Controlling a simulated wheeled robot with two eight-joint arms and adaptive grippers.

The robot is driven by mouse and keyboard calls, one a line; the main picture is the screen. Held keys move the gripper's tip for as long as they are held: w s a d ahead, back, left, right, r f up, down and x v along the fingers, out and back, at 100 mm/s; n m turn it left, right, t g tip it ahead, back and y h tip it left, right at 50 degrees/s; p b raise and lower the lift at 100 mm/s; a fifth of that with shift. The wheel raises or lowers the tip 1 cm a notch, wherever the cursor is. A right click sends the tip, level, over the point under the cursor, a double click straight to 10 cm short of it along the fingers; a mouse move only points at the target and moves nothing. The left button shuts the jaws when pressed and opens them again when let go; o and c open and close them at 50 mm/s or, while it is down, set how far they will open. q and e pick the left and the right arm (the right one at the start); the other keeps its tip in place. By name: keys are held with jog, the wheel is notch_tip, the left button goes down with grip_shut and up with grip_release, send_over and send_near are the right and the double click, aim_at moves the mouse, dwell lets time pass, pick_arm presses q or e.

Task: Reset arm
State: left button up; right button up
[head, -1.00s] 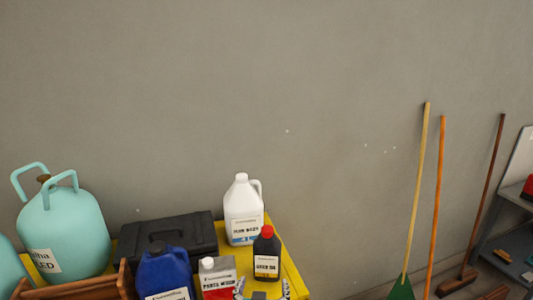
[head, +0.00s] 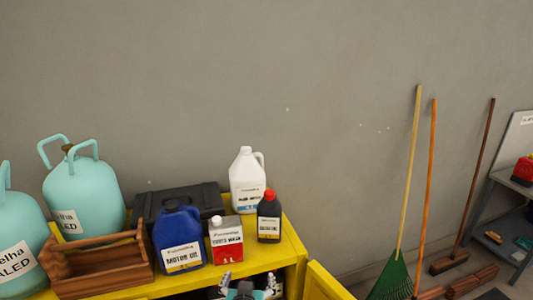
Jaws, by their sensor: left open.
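My left gripper (head: 246,287) shows at the bottom edge, in front of the yellow cabinet (head: 292,247). Its two fingertips are apart with no object seen between them; the rest of it and its arm are cut off by the frame. It is lower in the picture than the bottles on the cabinet top. My right gripper is not in view.
On the cabinet stand a blue motor oil jug (head: 180,237), a grey-and-red can (head: 226,240), a dark red-capped bottle (head: 269,217), a white jug (head: 247,182), a black case (head: 178,198), a wooden caddy (head: 100,268) and teal tanks (head: 85,196). An open yellow door (head: 325,283) is at right; a rake (head: 408,190) leans beyond.

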pick_arm(q)
jog(key=s+a+f+g+b, duration=0.2)
jog(key=s+a+f+b, duration=0.4)
jog(key=s+f+b, duration=0.2)
jog(key=s+a+f+g+b, duration=0.3)
jog(key=s+a+f+b, duration=0.4)
jog(key=f, duration=0.6)
jog(key=s+b, duration=0.2)
jog(key=b, duration=0.1)
jog(key=shift+g, duration=0.3)
